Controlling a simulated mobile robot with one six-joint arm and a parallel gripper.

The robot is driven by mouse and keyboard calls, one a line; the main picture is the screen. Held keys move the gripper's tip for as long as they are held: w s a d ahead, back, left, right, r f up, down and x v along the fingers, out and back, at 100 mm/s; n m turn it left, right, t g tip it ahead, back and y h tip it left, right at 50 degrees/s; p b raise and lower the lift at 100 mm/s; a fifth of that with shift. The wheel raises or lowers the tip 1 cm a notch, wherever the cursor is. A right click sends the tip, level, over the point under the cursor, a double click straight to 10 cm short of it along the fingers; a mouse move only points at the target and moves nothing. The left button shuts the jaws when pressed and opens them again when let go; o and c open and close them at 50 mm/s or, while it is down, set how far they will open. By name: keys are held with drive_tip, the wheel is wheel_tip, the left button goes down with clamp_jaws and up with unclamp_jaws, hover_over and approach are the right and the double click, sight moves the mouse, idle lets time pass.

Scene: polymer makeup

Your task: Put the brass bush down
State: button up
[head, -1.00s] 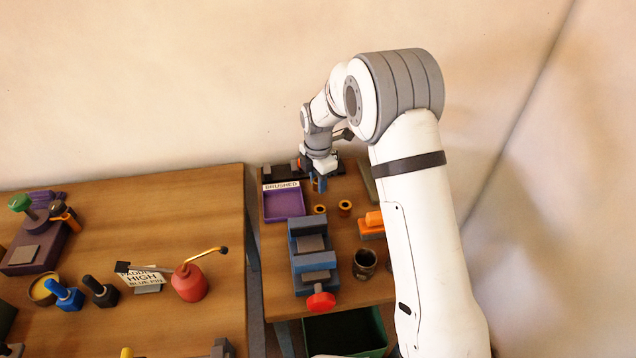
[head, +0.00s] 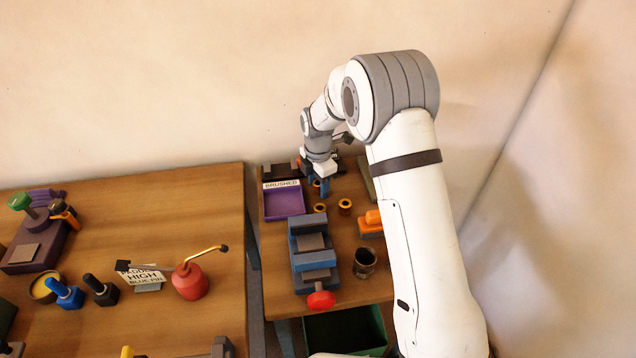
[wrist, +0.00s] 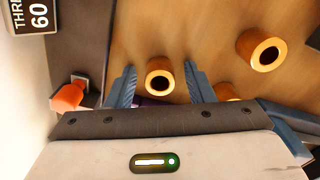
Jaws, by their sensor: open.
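My gripper (head: 319,187) is at the far end of the small bench, pointing down, right of the purple tray. In the wrist view its two blue fingers (wrist: 166,87) are open, with a gap on either side of a brass bush (wrist: 159,79). This bush stands on the wooden top, its dark bore facing the camera; its base is partly hidden. Two more brass bushes stand nearby, one clear (wrist: 262,52) and one partly hidden by a finger (wrist: 228,92). In the head view they stand nearer the vise, at left (head: 320,208) and right (head: 345,206).
The purple tray (head: 284,204), labelled BRUSHED, looks empty. A blue-grey vise (head: 314,262) with a red knob, a dark cup (head: 365,262) and an orange-topped block (head: 371,228) stand nearer. In the wrist view an orange-red piece (wrist: 68,97) is left of the fingers.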

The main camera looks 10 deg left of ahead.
sight(318, 182)
wheel_tip(318, 182, up, 12)
drive_tip(key=b, duration=0.1)
drive_tip(key=s+d+r+m, duration=0.5)
drive_tip(key=d+r, duration=0.1)
drive_tip(key=d, duration=0.1)
drive_tip(key=s+d+r+m+t, duration=0.1)
drive_tip(key=s+d+m, duration=0.6)
drive_tip(key=s+m, duration=0.3)
drive_tip(key=s+d+r+m+t, duration=0.1)
drive_tip(key=s+d+m, duration=0.7)
drive_tip(key=s, duration=0.7)
drive_tip(key=m, duration=0.2)
drive_tip(key=shift+d+r+m+t, duration=0.2)
drive_tip(key=shift+r+m+t, duration=0.1)
drive_tip(key=shift+r+t, duration=0.1)
